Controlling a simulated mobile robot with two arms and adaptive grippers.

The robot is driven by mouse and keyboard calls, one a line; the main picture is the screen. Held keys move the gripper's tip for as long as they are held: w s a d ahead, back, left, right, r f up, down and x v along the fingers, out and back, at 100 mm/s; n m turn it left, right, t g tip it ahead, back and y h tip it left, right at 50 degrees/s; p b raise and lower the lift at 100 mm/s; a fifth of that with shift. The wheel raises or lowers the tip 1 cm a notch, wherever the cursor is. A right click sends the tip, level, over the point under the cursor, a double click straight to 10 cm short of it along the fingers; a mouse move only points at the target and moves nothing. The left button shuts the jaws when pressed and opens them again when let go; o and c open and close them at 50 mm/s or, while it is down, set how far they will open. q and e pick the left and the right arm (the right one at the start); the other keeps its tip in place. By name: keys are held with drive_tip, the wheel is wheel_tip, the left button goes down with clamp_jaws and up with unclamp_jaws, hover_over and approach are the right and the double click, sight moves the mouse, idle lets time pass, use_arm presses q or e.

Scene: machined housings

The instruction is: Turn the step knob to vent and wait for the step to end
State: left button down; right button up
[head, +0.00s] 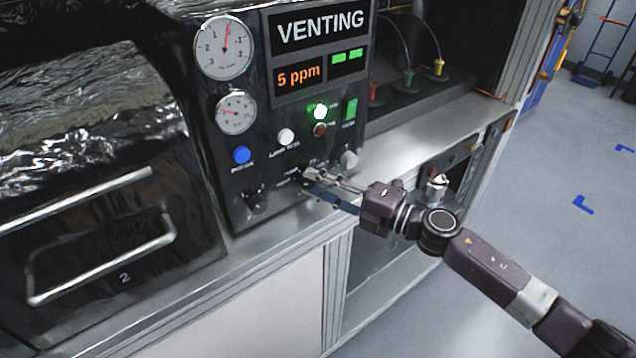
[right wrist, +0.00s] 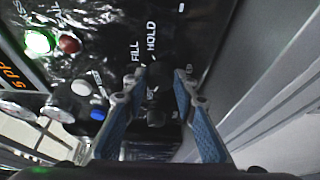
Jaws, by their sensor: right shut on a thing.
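The step knob (head: 299,177) is a small dark knob low on the black control panel (head: 262,130), mostly hidden by my right gripper (head: 313,183). My right gripper is shut on it, with the fingers reaching in from the right. In the right wrist view the dark knob (right wrist: 157,75) sits between the two fingertips, with the labels FILL and HOLD beside it. Where its pointer stands cannot be made out. The display (head: 320,28) reads VENTING, and the lower one (head: 299,76) reads 5 ppm, beside two green bars. My left gripper is not in view.
A green lamp (head: 320,111) is lit above a dark red one (head: 320,129). Two round gauges (head: 223,47), a blue button (head: 241,155), a white button (head: 286,136) and a black knob (head: 257,200) are nearby. A metal ledge lies below the panel.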

drive_tip(key=o, duration=1.2)
drive_tip(key=shift+c, duration=0.2)
drive_tip(key=v, duration=1.2)
drive_tip(key=shift+w, duration=0.1)
